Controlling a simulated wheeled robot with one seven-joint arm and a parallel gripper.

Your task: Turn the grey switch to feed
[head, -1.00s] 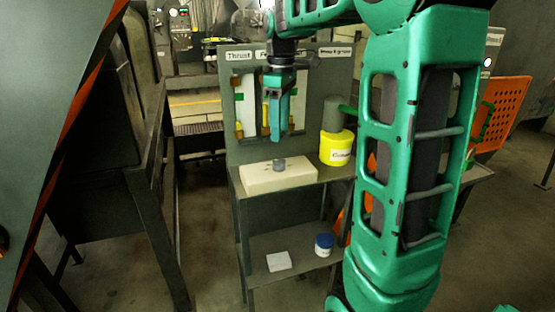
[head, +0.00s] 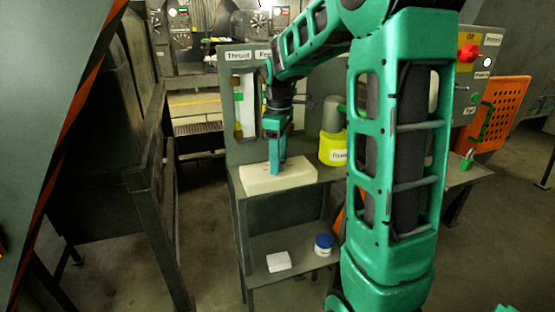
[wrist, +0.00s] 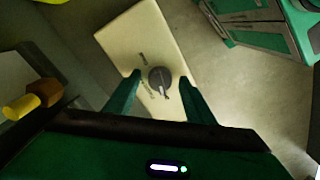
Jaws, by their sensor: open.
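The grey switch (wrist: 159,80) is a round dark knob with a pale pointer mark on top of a cream box (head: 302,178). In the wrist view the pointer faces the bottom of the picture. Small lettering shows on the box beside it, too small to read. My gripper (head: 277,170) points down over the box with its fingers open. In the wrist view one finger is on each side of the switch; I cannot tell whether they touch it. In the head view my gripper hides the switch.
The cream box (wrist: 128,36) sits on a grey stand's shelf. A yellow labelled container (head: 334,149) stands at its right. A white block (head: 278,261) and a blue-lidded jar (head: 324,244) are on the lower shelf. A panel with a red knob (head: 469,53) stands further right.

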